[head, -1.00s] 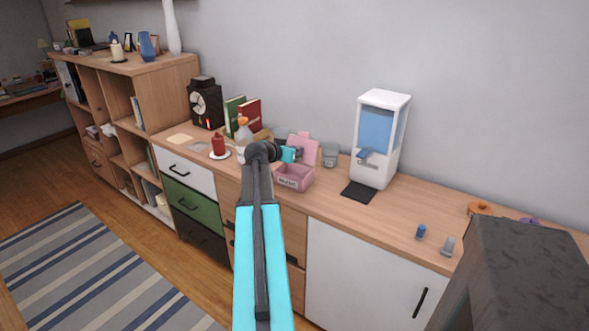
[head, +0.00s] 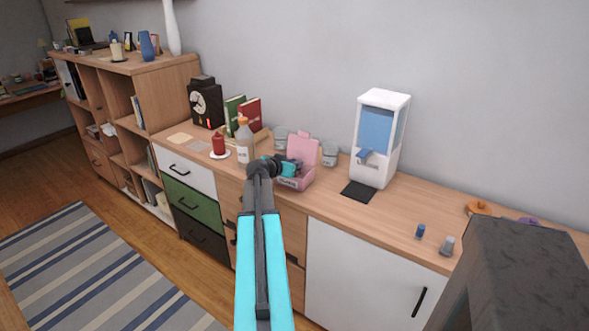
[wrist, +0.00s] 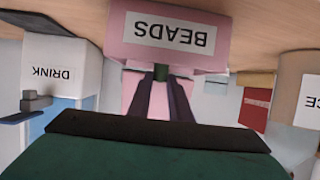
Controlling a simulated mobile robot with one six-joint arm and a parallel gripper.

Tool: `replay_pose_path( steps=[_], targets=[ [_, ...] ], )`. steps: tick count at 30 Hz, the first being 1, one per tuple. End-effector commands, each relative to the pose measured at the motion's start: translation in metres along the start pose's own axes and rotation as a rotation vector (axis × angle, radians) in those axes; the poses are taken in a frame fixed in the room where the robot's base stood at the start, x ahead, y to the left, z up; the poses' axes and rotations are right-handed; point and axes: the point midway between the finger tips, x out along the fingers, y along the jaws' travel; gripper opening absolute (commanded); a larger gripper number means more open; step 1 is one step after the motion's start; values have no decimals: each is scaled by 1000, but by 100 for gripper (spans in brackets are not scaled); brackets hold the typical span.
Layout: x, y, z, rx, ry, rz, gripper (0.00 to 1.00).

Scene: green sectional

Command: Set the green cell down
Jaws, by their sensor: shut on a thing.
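My gripper (head: 290,168) is at the pink box (head: 297,184) on the sideboard, in front of its raised pink lid. In the wrist view, which is upside down, my gripper (wrist: 161,78) is shut on the small green cell (wrist: 161,72). The cell shows between the fingertips, in line with the front of the pink box (wrist: 205,52) labelled BEADS. I cannot tell whether it touches the box. The cell cannot be made out in the head view.
A white dispenser (head: 393,108) with a dark mat (head: 358,192) stands right of the box. Grey cups (head: 329,154) are behind. A blue cell (head: 420,231) and grey cell (head: 447,246) stand on clear sideboard at right.

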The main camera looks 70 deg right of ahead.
Motion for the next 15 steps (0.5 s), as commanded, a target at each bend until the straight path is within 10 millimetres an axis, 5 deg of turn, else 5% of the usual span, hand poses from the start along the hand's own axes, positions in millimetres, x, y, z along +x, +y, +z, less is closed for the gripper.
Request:
replay_pose_path(
  steps=[15],
  targets=[
    [8,0,20,1,1,-1,0]
  ],
)
